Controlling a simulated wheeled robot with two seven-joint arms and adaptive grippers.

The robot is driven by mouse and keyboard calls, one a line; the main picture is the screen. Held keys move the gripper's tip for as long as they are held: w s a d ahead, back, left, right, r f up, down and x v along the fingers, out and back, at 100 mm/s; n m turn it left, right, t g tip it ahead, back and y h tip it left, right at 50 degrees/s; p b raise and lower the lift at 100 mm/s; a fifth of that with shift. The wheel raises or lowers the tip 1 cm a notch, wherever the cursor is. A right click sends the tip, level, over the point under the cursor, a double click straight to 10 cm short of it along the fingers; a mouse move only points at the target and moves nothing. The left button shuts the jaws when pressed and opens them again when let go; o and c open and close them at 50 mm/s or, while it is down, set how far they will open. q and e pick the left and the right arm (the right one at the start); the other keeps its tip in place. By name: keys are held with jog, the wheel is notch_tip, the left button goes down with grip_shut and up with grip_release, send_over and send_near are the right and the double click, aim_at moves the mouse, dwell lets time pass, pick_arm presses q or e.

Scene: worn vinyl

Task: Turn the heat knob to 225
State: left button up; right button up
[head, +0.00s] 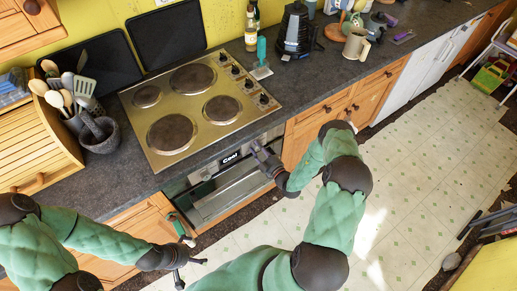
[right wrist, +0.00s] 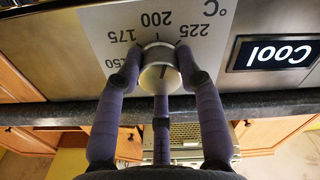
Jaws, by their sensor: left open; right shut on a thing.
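The heat knob (right wrist: 160,73) is a round metal knob on the oven's front panel, close up in the right wrist view. The dial plate (right wrist: 100,35) shows upside-down numbers around it: 150, 175, 200 and 225. A short dark mark shows on the knob's face; I cannot tell exactly which number it points to. My right gripper (right wrist: 160,76) is shut on the knob, one finger on each side. In the head view my right gripper (head: 262,158) is at the oven front and hides the knob. My left gripper (head: 188,264) is open and empty above the floor.
The oven display (right wrist: 277,52) reads "Cool". Below it is the oven door (head: 222,190). The hob (head: 195,100) with several black knobs is set in the dark worktop (head: 130,165). A mortar (head: 100,135) and utensils stand left. The floor (head: 420,170) to the right is mostly clear.

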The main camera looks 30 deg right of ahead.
jog(key=m, duration=0.5)
jog(key=shift+f, duration=0.1)
jog(key=shift+m, duration=0.4)
jog(key=o, duration=1.1)
jog(key=shift+o, duration=0.2)
jog(key=s, duration=1.2)
jog(key=shift+d, duration=0.45)
